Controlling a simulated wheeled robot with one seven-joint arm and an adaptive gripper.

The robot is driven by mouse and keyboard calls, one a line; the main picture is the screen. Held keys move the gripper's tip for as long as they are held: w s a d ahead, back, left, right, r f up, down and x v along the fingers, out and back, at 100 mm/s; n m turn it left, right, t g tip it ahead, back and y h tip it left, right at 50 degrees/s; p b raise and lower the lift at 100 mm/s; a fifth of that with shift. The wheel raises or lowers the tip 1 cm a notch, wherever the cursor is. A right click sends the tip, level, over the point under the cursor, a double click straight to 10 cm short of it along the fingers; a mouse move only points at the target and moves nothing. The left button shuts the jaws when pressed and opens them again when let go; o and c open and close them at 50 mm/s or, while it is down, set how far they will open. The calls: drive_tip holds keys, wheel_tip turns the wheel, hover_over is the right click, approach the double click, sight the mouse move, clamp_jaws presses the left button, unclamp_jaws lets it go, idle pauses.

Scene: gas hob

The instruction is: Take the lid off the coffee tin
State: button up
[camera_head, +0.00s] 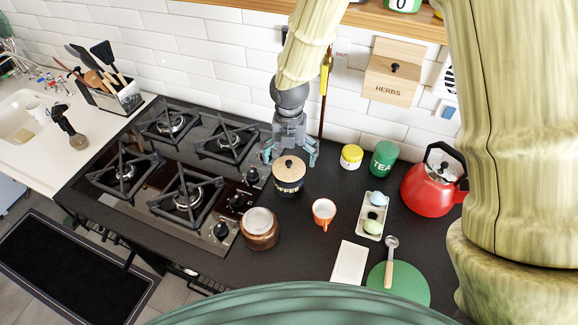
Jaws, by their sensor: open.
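A dark round tin with a pale wooden lid and a black knob (289,175) stands on the dark worktop, right of the hob; it looks like the coffee tin, though its lettering is too small to read. The lid sits on it. My gripper (290,153) is open and points down, its two fingers spread, just behind or above the tin's far side in this view. The fingers hold nothing. I cannot tell exactly how high they are above the lid.
The gas hob (185,165) lies to the left. A copper-brown pot (259,230), an orange cup (324,212), a yellow-lidded jar (351,157), a green TEA tin (383,158) and a red kettle (432,188) stand around. A wooden HERBS box (391,72) hangs on the wall.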

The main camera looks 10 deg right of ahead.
sight(289, 163)
drive_tip(key=shift+s+f, duration=0.15)
drive_tip(key=shift+f, duration=0.3)
drive_tip(key=shift+w+f, duration=0.25)
drive_tip(key=shift+f, duration=0.35)
drive_tip(key=shift+w+f, duration=0.2)
drive_tip(key=shift+f, duration=0.4)
drive_tip(key=shift+s+r, duration=0.2)
drive_tip(key=shift+s, duration=0.05)
drive_tip(key=shift+w+f, duration=0.15)
drive_tip(key=c, duration=0.7)
drive_tip(key=shift+s, duration=0.2)
drive_tip(key=c, duration=0.6)
drive_tip(key=shift+s, duration=0.1)
drive_tip(key=shift+c, duration=0.7)
